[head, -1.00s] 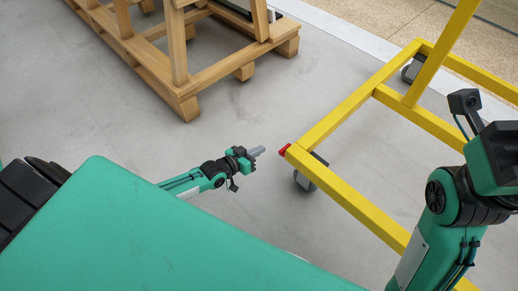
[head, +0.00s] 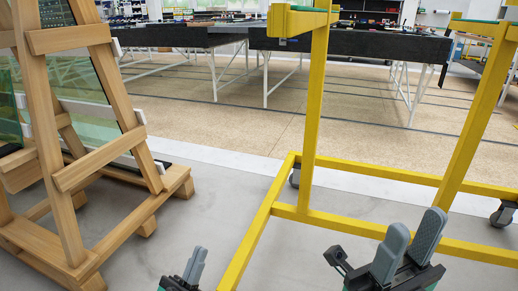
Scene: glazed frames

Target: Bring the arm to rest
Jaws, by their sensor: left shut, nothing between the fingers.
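My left gripper (head: 195,267) shows at the bottom edge, left of the middle, with its two grey fingers together and nothing between them. My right gripper (head: 410,243) is at the bottom right, larger and closer, with its two grey fingers pointing up and a gap between them. I see nothing held in it. The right gripper overlaps the lower yellow beam in the picture; I cannot tell how far apart they are. Most of both arms is out of view below.
A wooden A-frame rack (head: 70,130) with green glass panes (head: 85,122) stands at the left. A yellow wheeled frame (head: 312,120) stands at the middle and right. Dark-topped tables (head: 350,48) are at the back. Grey floor (head: 190,225) is clear between rack and yellow frame.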

